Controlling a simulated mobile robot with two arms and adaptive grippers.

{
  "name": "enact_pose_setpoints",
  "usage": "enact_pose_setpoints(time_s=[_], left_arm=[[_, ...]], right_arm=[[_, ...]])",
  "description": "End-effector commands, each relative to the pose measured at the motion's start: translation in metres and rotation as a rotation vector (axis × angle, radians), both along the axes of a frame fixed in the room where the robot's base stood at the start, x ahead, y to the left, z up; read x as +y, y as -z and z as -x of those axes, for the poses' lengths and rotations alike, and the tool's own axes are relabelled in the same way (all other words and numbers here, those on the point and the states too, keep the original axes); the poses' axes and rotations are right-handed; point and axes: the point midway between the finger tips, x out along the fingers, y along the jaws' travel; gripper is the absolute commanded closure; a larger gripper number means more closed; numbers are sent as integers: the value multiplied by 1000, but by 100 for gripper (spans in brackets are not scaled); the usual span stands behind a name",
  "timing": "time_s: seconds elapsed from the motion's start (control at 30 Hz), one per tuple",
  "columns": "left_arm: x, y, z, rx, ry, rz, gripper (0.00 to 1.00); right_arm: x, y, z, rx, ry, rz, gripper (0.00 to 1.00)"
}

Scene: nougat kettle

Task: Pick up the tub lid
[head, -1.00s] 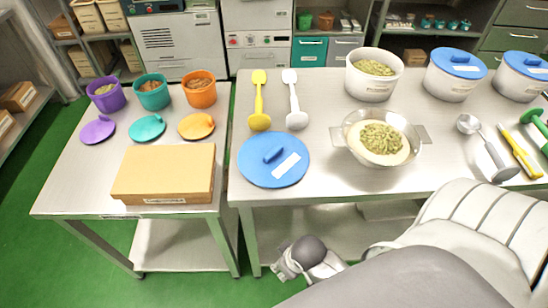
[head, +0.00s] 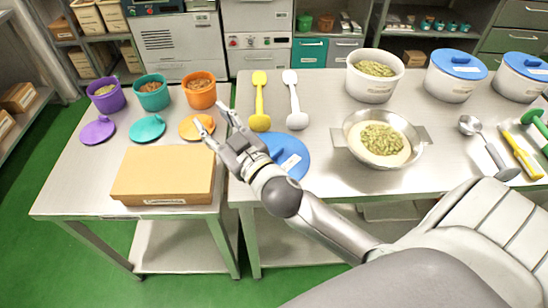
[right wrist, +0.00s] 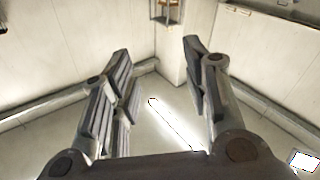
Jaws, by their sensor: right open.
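The blue tub lid (head: 297,150) lies flat near the front left of the right-hand table, with a white label. My right gripper and wrist cover its left part and its handle. An open white tub (head: 371,82) with green nuts stands behind. My right gripper (head: 214,117) is open and empty, raised left of the lid over the gap between the tables. In the right wrist view its two fingers (right wrist: 155,80) are spread apart with nothing between them. My left gripper is in neither view.
A metal bowl (head: 350,143) of nuts stands right of the lid. Yellow (head: 260,98) and white (head: 295,105) spatulas lie behind it. A cardboard box (head: 160,180) and an orange lid (head: 195,128) are on the left table near the gripper.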

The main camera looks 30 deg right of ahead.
Motion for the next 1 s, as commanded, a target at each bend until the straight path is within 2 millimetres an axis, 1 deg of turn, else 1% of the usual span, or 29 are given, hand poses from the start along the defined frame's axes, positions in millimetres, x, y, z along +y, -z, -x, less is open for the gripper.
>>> enact_pose_setpoints(time_s=[0.03,0.1,0.17,0.2,0.27,0.3,0.37,0.43,0.5,0.57,0.67,0.7,0.77,0.8,0.87,0.9,0.97,1.0], left_arm=[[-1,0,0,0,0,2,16],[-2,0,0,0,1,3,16],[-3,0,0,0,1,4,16],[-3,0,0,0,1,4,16],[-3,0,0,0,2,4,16],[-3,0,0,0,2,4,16],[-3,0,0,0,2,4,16],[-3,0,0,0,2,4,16],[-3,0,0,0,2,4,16],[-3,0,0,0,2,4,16],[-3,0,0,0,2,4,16],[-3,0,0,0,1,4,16],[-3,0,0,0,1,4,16],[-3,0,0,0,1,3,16],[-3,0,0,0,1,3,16],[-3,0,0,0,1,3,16],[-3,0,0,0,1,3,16],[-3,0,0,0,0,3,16]], right_arm=[[15,-24,-7,-99,-69,26,57],[39,-50,-10,-219,-177,61,57],[61,-68,-8,-307,-281,100,57],[76,-77,-6,-356,-355,129,57],[97,-85,0,-418,-469,181,57],[111,-87,5,-447,-548,220,57],[129,-86,12,-478,-668,284,57],[147,-77,20,-485,-806,369,57],[159,-61,28,-464,-942,463,57],[163,-43,32,-422,-1049,550,57],[157,-8,35,-302,-1207,704,57],[150,6,34,-238,-1258,768,57],[134,29,32,-123,-1323,861,57],[120,42,29,-36,-1355,922,57],[93,61,24,111,-1386,1011,57],[72,71,20,215,-1394,1067,57],[38,83,15,381,-1389,1141,57],[14,88,11,494,-1373,1182,57]])
